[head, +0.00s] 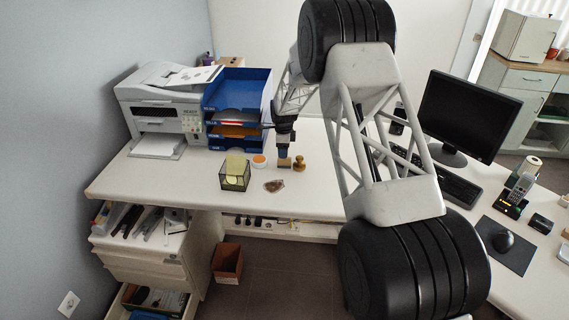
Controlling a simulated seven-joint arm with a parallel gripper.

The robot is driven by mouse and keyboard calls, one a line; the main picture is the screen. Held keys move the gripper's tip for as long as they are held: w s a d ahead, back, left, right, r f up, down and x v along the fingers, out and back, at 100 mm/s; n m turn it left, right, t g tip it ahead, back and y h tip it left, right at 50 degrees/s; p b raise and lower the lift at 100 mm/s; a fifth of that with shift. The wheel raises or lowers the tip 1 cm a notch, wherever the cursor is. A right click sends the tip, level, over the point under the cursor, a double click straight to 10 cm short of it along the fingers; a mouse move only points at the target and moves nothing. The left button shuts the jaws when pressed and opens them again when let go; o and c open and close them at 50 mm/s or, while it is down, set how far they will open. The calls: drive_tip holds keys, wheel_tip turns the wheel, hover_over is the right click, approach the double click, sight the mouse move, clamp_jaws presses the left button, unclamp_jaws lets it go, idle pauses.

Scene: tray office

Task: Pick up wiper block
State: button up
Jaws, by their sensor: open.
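A small tan block (284,163), which looks like the wiper block, sits on the white desk (325,200) near its front edge. My gripper (284,153) points down directly above it, with its fingertips at or just over the block's top. The gripper is small and dark here; it is open, and I cannot tell whether the fingers are around the block. The block's upper part is partly hidden by the gripper.
A brass knobbed object (299,163) stands close to the right of the block. A round white-and-orange container (260,161) and a dark mesh holder with yellow notes (235,183) are left. A brown patterned item (274,186) lies in front. Blue trays (262,92) stand behind.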

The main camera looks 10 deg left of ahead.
drive_tip(key=shift+d+f, duration=0.2)
drive_tip(key=shift+f, duration=2.4)
drive_tip(key=c, duration=1)
drive_tip(key=shift+r, duration=0.2)
drive_tip(key=shift+r, duration=1.4)
drive_tip(key=shift+s+r, duration=0.25)
drive_tip(key=s+d, duration=0.1)
drive_tip(key=s, duration=0.4)
drive_tip(key=s+d+r, duration=0.1)
drive_tip(key=s+d, duration=0.1)
drive_tip(key=s, duration=0.3)
drive_tip(key=s+d, duration=0.1)
drive_tip(key=s, duration=0.4)
drive_tip(key=shift+d+r, duration=0.2)
drive_tip(key=shift+d, duration=0.1)
